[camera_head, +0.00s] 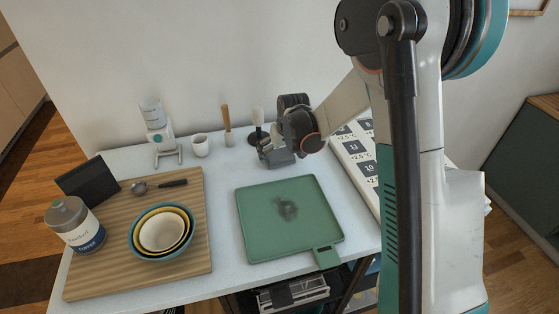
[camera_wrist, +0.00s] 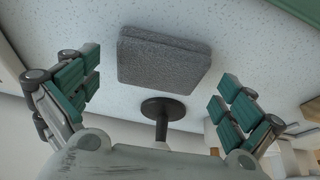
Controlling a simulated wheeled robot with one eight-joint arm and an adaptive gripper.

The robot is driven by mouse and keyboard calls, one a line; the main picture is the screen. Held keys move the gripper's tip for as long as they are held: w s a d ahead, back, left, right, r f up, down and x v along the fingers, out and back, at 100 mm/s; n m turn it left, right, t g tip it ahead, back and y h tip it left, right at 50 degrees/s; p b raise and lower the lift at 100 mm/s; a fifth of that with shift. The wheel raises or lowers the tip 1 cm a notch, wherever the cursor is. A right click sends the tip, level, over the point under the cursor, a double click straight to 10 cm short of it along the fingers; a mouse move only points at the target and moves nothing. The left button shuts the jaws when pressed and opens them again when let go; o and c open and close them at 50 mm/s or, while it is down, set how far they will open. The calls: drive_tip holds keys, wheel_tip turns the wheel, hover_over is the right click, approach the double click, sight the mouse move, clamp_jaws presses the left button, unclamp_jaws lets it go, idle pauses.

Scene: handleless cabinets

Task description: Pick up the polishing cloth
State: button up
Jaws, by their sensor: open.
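The polishing cloth (camera_wrist: 164,60) is a grey, folded, fuzzy pad lying on the speckled white table in the wrist view. My gripper (camera_wrist: 158,88) is open, with its green-padded fingers spread to the left and right of the cloth. The fingers are apart from the cloth, and nothing is held. In the head view my gripper (camera_head: 277,156) is low at the back of the table, behind the green board. There I cannot clearly tell the cloth from the gripper, which seems to hide it.
A dark round stand (camera_wrist: 163,108) is close beside the cloth. The green board (camera_head: 262,225) bears a dark smudge. A wooden board (camera_head: 110,265) holds nested bowls (camera_head: 162,231), a bottle (camera_head: 76,225) and a spoon. A white cup (camera_head: 200,145) stands behind. A printed panel (camera_head: 349,160) is right of the gripper.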

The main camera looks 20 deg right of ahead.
sight(280, 155)
drive_tip(key=shift+x, duration=0.85)
drive_tip(key=shift+r, duration=0.1)
drive_tip(key=shift+s, duration=0.1)
drive_tip(key=c, duration=0.9)
wheel_tip(280, 155, up, 20)
drive_tip(key=p, duration=0.5)
